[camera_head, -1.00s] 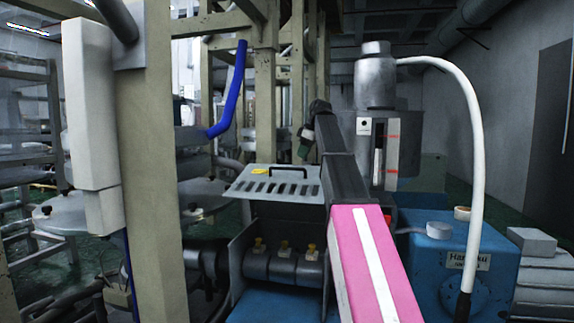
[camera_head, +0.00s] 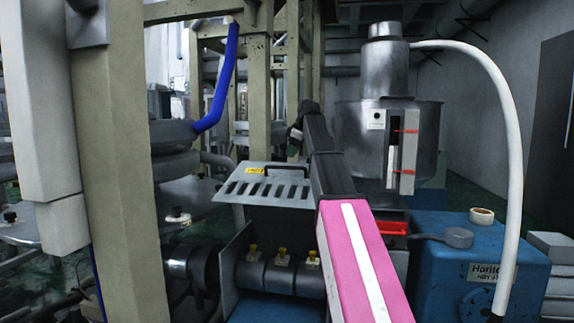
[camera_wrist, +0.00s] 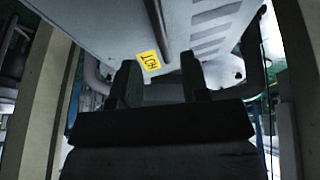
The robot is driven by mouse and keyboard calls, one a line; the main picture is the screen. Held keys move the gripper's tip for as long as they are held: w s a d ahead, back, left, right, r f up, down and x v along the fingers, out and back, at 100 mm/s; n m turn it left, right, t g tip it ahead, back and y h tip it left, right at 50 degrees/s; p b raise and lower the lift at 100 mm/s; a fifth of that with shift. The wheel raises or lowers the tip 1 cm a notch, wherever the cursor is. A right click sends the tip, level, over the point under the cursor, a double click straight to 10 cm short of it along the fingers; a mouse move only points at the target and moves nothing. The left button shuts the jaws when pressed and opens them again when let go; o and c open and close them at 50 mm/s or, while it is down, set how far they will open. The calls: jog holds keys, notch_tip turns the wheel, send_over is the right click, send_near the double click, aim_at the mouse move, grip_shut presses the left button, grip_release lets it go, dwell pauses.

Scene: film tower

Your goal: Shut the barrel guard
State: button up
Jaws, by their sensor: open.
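The barrel guard (camera_head: 232,193) is a pale metal plate with a row of slots, a dark bar handle (camera_head: 287,169) and a yellow label. It stands raised and open above the barrel (camera_head: 278,275), whose dark bands carry brass fittings. In the wrist view the guard (camera_wrist: 105,22) fills the top, with its handle (camera_wrist: 157,22) and the yellow HOT label (camera_wrist: 149,60). My gripper (camera_wrist: 160,86) is open and empty, its fingers apart below the handle in that view. In the head view my gripper (camera_head: 294,134) is small, partly hidden, and appears above and behind the guard.
A beige post (camera_head: 115,160) stands close on the left. A blue machine housing (camera_head: 465,265) and a metal hopper (camera_head: 425,130) stand on the right, with a white hose (camera_head: 515,130) arching over. A blue pipe (camera_head: 228,75) hangs behind the guard.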

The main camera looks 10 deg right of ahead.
jog(key=x, duration=0.6)
grip_shut()
